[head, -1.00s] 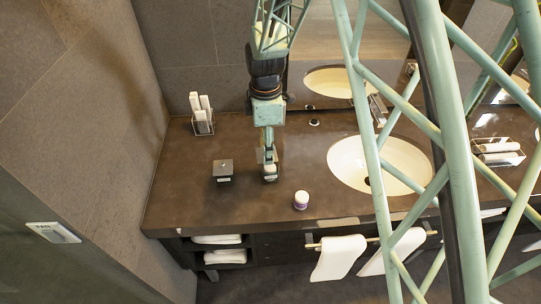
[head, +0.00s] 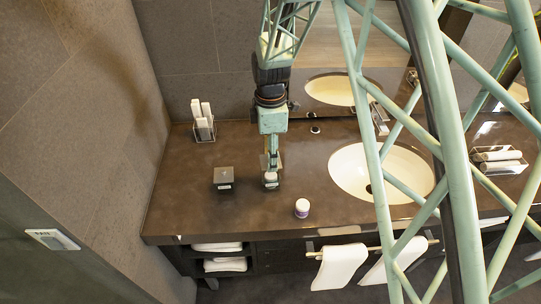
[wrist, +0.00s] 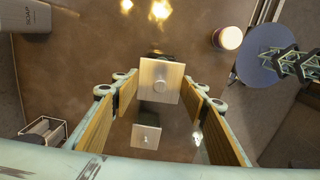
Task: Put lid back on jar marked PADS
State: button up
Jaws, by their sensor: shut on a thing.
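My gripper (head: 271,160) points down just above a small dark jar (head: 271,184) with a pale label and a whitish top. In the wrist view the fingers (wrist: 160,88) are shut on the edges of a square lid (wrist: 172,90) with a round knob. The lid is at the fingertips, and a dark shape, likely the jar, shows partly behind it. Whether lid and jar touch cannot be told. A second dark jar (head: 224,179) stands to the left with its square knobbed lid (wrist: 146,136) on. Its label is too small to read.
A white and purple pot (head: 302,208) stands near the front edge. A wire holder with white rolls (head: 203,122) stands at the back left. The sink (head: 381,172) lies to the right. A box marked SOAP (wrist: 25,18) shows in the wrist view.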

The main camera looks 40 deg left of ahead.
aim_at(271, 174)
jog(key=shift+f+b, duration=1)
jog(key=shift+f, duration=1.4)
jog(key=shift+f+b, duration=0.1)
jog(key=shift+b, duration=0.45)
dwell(1.1)
jog(key=shift+f+b, duration=0.35)
jog(key=shift+f, duration=0.15)
dwell(0.9)
jog(key=o, duration=0.9)
jog(key=shift+o, duration=0.4)
jog(key=o, duration=0.4)
